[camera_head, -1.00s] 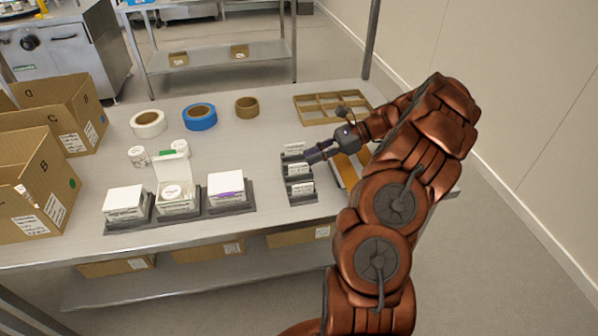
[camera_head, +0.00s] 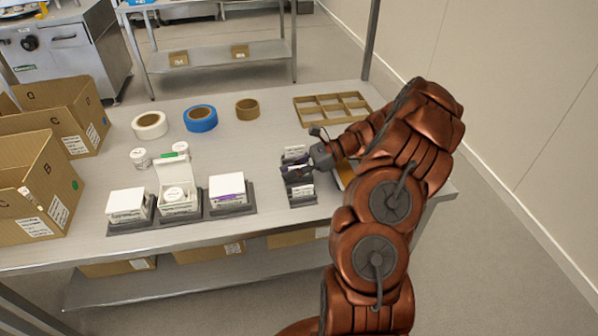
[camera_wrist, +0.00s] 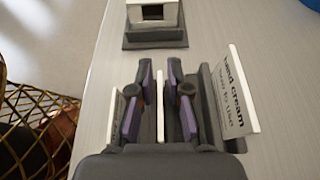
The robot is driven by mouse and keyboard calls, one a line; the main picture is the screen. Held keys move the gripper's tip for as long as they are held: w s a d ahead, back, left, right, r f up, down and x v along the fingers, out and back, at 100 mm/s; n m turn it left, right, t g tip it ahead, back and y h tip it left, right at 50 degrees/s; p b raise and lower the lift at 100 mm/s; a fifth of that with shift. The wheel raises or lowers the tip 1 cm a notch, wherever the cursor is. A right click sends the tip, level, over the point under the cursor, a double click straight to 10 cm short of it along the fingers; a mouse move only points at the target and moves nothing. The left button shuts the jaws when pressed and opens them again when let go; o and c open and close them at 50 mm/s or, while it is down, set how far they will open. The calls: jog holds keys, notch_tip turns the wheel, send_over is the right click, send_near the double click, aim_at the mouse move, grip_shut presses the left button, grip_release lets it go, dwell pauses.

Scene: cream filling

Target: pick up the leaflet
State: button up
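A dark leaflet holder (camera_head: 303,202) on the table has white printed leaflets standing in a row. The front leaflet (camera_head: 301,191) and the back leaflet (camera_head: 295,150) show in the head view; my gripper (camera_head: 293,170) covers most of the middle one. In the wrist view, my gripper (camera_wrist: 160,80) is open, with its purple-padded fingers on both sides of the upright middle leaflet (camera_wrist: 160,107). Narrow gaps show between pads and leaflet. The right leaflet (camera_wrist: 236,95) reads "hand cream", and the left leaflet (camera_wrist: 116,115) is partly hidden by a finger.
Left of the holder, a dark tray (camera_head: 178,218) bears white boxes, the middle one open. Tape rolls (camera_head: 200,118) and a wooden divider (camera_head: 333,107) lie behind. Cardboard boxes (camera_head: 50,185) stand at far left. The table between tray and holder is clear.

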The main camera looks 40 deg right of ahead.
jog(key=shift+c, duration=0.4)
grip_shut()
jog(key=shift+r, duration=0.15)
jog(key=shift+r+b, duration=0.4)
jog(key=shift+r, duration=1.1)
jog(key=shift+s+a+r, duration=0.15)
jog(key=shift+s, duration=0.1)
jog(key=s+a+r+b, duration=0.1)
jog(key=s+a+b, duration=0.1)
jog(key=s+a, duration=0.8)
jog(key=shift+s+a+r, duration=0.2)
jog(key=shift+s+a, duration=0.2)
jog(key=shift+s, duration=0.05)
